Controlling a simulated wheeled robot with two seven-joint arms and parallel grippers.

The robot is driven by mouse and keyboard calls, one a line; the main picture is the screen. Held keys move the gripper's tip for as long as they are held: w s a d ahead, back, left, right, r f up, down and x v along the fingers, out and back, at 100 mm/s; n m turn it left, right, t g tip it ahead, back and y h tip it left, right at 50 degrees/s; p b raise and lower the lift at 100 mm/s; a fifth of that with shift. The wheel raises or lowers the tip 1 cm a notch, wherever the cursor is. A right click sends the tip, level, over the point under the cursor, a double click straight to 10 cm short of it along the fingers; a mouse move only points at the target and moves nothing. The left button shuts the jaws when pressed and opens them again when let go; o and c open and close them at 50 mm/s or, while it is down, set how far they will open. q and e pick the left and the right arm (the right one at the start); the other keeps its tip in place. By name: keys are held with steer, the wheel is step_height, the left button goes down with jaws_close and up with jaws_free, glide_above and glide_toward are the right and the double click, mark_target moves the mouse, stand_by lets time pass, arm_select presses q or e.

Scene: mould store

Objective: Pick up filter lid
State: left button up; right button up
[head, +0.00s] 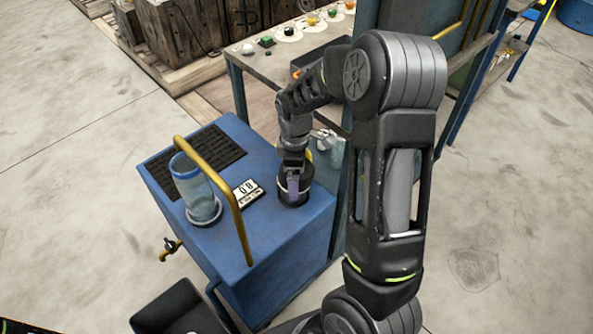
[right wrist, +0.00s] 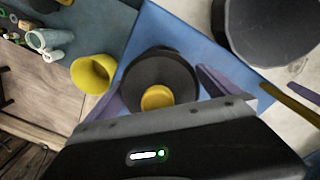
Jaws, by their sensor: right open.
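The filter lid appears to be the round black piece (head: 294,196) on top of the blue cabinet; my right gripper partly covers it in the head view. In the right wrist view the black disc (right wrist: 135,82) has a yellow round knob (right wrist: 157,97) on it. My right gripper (head: 291,186) points down over it. Its purple fingers are apart on either side of the black piece in the right wrist view (right wrist: 160,90), and nothing is visibly gripped. Whether the fingers touch it I cannot tell. My left gripper is not in view.
The blue cabinet (head: 265,240) carries a clear cylinder (head: 195,185), a black grate (head: 205,155), a small display (head: 248,192) and a yellow rail (head: 240,235). A yellow cup (right wrist: 93,75) stands close by. A workbench (head: 262,65) with small items is behind.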

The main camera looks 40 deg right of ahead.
steer(key=shift+c, duration=0.3)
steer(key=c, duration=1.6)
step_height(320, 180, up, 10)
steer(key=shift+r, duration=0.1)
steer(key=shift+c, duration=0.2)
stand_by(0.3)
